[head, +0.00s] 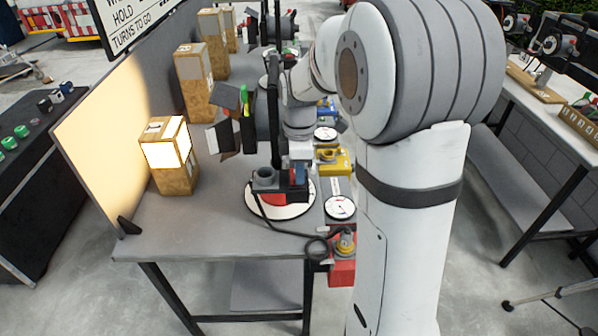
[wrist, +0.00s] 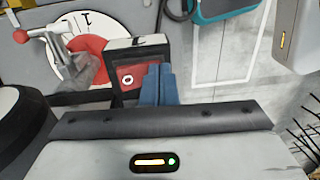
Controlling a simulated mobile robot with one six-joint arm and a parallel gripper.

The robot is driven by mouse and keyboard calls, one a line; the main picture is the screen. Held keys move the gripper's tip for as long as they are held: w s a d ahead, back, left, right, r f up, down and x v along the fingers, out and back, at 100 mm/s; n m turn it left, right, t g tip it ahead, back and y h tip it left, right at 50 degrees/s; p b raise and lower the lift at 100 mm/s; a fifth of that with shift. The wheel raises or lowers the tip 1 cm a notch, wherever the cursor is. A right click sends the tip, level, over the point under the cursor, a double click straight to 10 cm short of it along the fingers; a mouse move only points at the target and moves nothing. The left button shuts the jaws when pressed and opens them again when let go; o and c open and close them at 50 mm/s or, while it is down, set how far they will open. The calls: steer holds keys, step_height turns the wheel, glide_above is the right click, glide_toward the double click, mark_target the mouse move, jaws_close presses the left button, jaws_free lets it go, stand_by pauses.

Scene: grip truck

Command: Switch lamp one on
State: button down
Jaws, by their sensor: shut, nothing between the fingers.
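In the wrist view, a dark switch box (wrist: 143,47) has a red rocker (wrist: 127,78) with a white ring mark on its face. My gripper (wrist: 160,72) has blue fingers, shut together and empty, close to the right side of the rocker. I cannot tell whether they touch it. In the head view, the nearest lamp (head: 262,112) with open barn doors stands on a round white base (head: 262,207). My gripper (head: 299,172) is low beside its stand, partly hidden by my arm. A bright light patch falls on the near wooden block (head: 176,182).
A white dial marked 1 (wrist: 88,20) and a red-handled clamp lever (wrist: 70,60) are close left of the fingers. The grey table (head: 200,228) carries more lamps and blocks behind. A cable (head: 285,230) loops at its front. A yellow-lit panel (head: 100,130) stands left.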

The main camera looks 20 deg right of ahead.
mark_target(301, 188)
steer(key=shift+w+d+r+p, duration=0.25)
steer(key=shift+w+p, duration=0.05)
steer(key=shift+w+r, duration=0.1)
steer(key=shift+w, duration=0.35)
step_height(301, 188, up, 14)
steer(key=s+p, duration=0.1)
steer(key=s, duration=0.1)
steer(key=shift+a+p, duration=0.15)
steer(key=shift+p, duration=0.2)
